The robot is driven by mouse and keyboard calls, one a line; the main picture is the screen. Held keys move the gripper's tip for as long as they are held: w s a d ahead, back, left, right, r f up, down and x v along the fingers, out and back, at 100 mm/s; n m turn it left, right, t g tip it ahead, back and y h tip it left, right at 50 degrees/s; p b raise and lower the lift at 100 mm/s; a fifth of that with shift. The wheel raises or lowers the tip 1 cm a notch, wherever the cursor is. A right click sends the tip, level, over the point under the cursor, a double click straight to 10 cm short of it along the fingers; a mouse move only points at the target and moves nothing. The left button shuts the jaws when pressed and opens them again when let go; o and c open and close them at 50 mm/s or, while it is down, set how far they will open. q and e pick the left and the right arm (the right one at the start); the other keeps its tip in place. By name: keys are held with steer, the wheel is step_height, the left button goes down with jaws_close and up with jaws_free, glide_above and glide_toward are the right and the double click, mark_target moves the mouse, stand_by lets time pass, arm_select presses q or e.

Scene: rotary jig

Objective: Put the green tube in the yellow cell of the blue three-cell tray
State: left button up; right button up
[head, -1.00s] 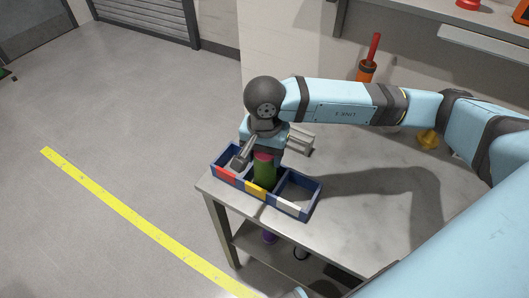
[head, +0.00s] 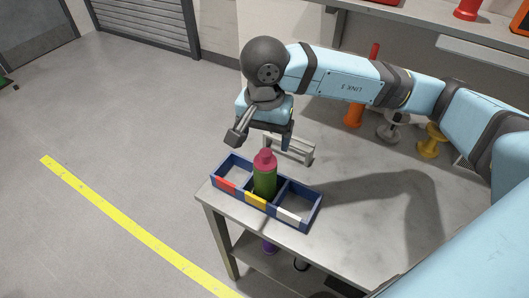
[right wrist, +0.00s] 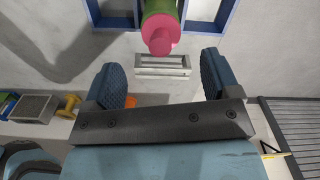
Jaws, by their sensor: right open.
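The green tube (head: 265,178) with a pink cap stands upright in the middle cell of the blue three-cell tray (head: 309,214). That cell has the yellow label (head: 256,200) on its front wall, between a red-labelled and a white-labelled cell. My right gripper (head: 262,138) is open and empty, above and behind the tube, apart from it. In the right wrist view the tube (right wrist: 162,22) shows cap-first beyond the two spread fingers (right wrist: 160,80), with nothing between them. My left gripper is not in view.
The tray sits near the front left corner of the grey table (head: 350,235). A grey metal bracket (head: 290,149) stands behind it. Orange, grey and yellow (head: 431,140) spool-like objects stand farther back right. The table right of the tray is clear.

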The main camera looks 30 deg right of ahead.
steer(key=shift+r, duration=1.5)
